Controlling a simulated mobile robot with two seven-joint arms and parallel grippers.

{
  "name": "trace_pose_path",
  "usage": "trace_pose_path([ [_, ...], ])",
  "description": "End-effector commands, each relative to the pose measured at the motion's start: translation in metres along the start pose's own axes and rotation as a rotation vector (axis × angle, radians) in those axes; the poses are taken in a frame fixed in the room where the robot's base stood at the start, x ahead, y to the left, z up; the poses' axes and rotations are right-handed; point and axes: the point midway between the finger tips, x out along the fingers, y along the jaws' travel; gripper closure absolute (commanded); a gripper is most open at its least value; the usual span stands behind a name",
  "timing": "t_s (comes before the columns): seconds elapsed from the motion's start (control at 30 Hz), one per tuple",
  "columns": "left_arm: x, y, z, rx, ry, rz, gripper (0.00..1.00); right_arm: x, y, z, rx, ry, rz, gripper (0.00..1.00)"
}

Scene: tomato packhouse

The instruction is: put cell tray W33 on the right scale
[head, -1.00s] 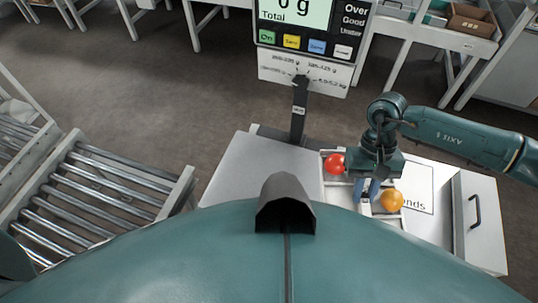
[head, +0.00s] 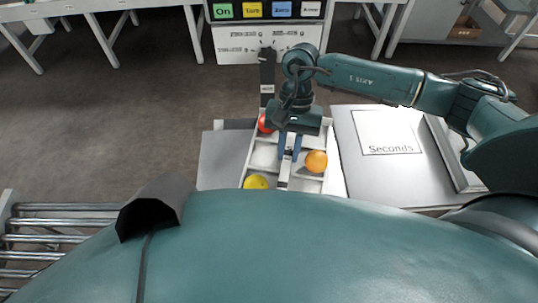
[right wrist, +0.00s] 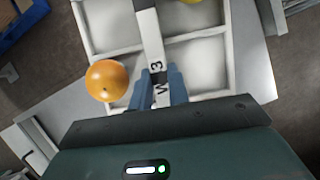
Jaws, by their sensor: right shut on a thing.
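The cell tray (head: 264,156) is a white divided tray with a central handle strip (head: 283,178). My left gripper is out of view.
The scale's post (head: 267,75) and button panel (head: 268,10) stand behind the plate. A sheet marked "Seconds" (head: 388,130) lies on a grey surface to the right. A roller conveyor (head: 60,225) is at lower left. My body hides the near edge.

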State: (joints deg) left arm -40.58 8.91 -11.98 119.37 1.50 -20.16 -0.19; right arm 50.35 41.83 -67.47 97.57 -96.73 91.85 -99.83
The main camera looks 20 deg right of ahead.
Motion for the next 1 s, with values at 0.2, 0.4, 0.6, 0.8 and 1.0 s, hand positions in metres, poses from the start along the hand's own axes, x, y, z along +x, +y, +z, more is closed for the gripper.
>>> trace_pose_path([
  [0.2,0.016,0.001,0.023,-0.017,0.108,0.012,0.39,0.035,-0.025,-0.027,0.453,-0.002,-0.195,1.0],
  [0.4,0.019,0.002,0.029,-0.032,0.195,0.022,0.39,0.045,-0.037,-0.046,0.842,0.0,-0.358,1.0],
  [0.6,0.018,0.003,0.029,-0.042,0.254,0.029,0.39,0.046,-0.042,-0.059,1.116,0.001,-0.47,1.0],
  [0.8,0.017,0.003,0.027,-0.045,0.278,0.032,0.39,0.045,-0.043,-0.064,1.228,0.002,-0.514,1.0],
  [1.0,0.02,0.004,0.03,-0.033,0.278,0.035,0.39,0.056,-0.044,-0.065,1.237,0.0,-0.514,1.0],
])
